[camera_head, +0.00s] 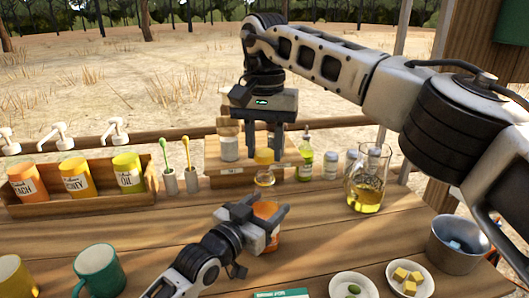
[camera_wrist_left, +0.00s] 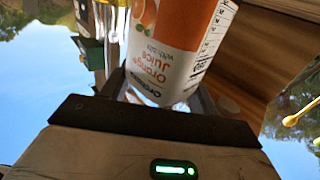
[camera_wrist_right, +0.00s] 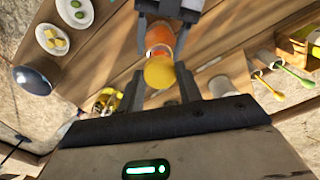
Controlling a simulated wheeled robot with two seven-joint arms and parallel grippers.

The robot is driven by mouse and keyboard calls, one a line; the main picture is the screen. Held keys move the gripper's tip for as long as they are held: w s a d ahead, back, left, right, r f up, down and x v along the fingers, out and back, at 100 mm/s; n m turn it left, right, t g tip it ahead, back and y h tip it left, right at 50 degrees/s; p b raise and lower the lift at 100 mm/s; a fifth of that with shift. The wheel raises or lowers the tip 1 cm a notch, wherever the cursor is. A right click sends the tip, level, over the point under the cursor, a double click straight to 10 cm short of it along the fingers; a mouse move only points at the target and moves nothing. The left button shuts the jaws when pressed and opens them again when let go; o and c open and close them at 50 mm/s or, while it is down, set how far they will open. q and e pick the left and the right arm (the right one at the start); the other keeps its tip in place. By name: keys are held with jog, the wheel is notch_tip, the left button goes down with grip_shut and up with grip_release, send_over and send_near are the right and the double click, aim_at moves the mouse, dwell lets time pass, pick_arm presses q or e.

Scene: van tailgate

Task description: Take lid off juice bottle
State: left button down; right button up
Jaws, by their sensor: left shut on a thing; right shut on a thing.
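The orange juice bottle (camera_head: 268,213) stands in the lower middle of the head view. My left gripper (camera_head: 262,208) is shut around it. Its white and orange label (camera_wrist_left: 180,50) fills the upper middle of the left wrist view. My right gripper (camera_head: 264,153) points down above the bottle and is shut on the yellow lid (camera_head: 264,157). In the right wrist view the lid (camera_wrist_right: 160,72) sits between the fingertips, with the bottle's orange body (camera_wrist_right: 159,36) beyond it. A clear glassy shape shows under the lid in the head view. I cannot tell whether it belongs to the bottle.
A glass jug (camera_head: 368,183) of yellow liquid stands right of my grippers, with a metal bucket (camera_head: 455,240) farther right. A wooden tray (camera_head: 80,200) of tins lies at left. A green mug (camera_head: 98,270) and small dishes (camera_head: 408,280) are in front. Open countertop lies left of the bottle.

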jog(key=shift+r, duration=1.15)
pick_arm(q)
jog(key=shift+c, duration=1.6)
grip_release()
